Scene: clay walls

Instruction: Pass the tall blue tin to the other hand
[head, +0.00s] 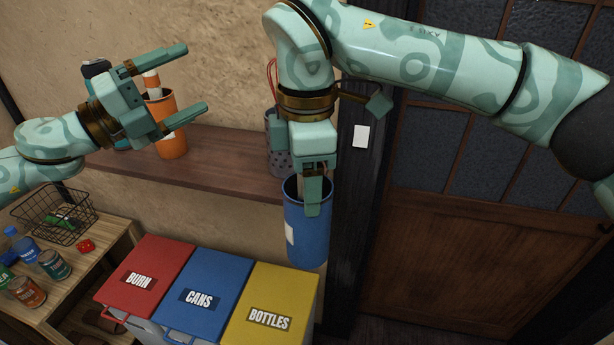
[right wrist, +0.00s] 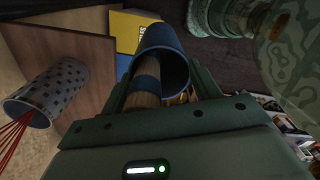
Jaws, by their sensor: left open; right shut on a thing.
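The tall blue tin (head: 308,233) hangs upright in the air in the head view, with a pale label on its left side. My right gripper (head: 314,195) points down and is shut on the tin's rim. In the right wrist view the tin (right wrist: 162,48) shows its open mouth between the fingers of my right gripper (right wrist: 160,95). Something tan, perhaps a brush or wooden piece, shows inside or beside its mouth. My left gripper (head: 196,84) is open and empty, to the left of the tin and higher in the picture, its fingers pointing right.
A shelf (head: 225,150) holds an orange tin (head: 170,135) and a dotted tin (head: 278,150), partly behind my right arm. Red, blue and yellow bins (head: 270,300) stand below. A small table with bottles, cans and a wire basket (head: 55,212) is at left. A door (head: 480,215) is at right.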

